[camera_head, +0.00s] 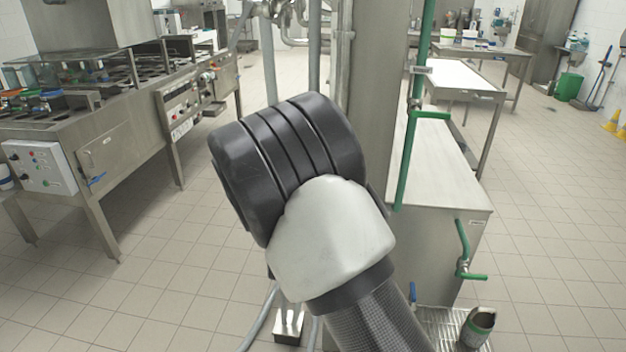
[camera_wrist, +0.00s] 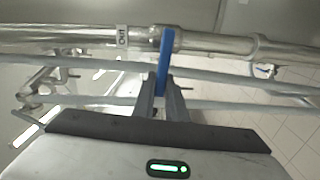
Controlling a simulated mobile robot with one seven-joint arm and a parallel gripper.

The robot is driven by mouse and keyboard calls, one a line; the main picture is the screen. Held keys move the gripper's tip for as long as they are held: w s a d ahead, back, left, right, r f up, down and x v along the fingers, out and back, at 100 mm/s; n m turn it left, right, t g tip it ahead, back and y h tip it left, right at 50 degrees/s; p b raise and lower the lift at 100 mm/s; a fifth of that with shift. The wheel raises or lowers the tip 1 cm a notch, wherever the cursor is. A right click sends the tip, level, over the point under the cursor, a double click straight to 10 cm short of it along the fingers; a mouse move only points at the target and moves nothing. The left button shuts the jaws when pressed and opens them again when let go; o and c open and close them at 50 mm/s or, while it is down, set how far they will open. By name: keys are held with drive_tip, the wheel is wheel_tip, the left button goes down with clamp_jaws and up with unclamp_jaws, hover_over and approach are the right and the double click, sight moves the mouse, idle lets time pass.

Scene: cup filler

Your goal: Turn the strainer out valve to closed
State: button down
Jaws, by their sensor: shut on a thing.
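The strainer out valve has a blue lever handle (camera_wrist: 166,60) in the wrist view. It sits on a shiny metal pipe (camera_wrist: 80,36) that runs across the picture, and the lever appears crosswise to that pipe. A small label (camera_wrist: 121,36) on the pipe is just left of the valve; its lettering is hard to read. My gripper (camera_wrist: 161,92) is shut on the lower end of the blue lever, with one finger on each side. In the head view my own arm fills the middle and hides the gripper and this valve.
Thinner pipes (camera_wrist: 230,78) run alongside in the wrist view, close to my fingers. In the head view a green pipe (camera_head: 408,150) and a steel cabinet (camera_head: 455,235) stand right of my arm. A filling machine (camera_head: 85,140) stands left. Tiled floor (camera_head: 170,290) is open between.

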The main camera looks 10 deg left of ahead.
drive_tip(key=shift+f+n, duration=0.25)
drive_tip(key=shift+n, duration=0.15)
idle(0.3)
drive_tip(key=c, duration=1.8)
unclamp_jaws()
drive_tip(key=s, duration=1.7)
drive_tip(key=shift+s+a+p, duration=0.25)
drive_tip(key=shift+p, duration=0.05)
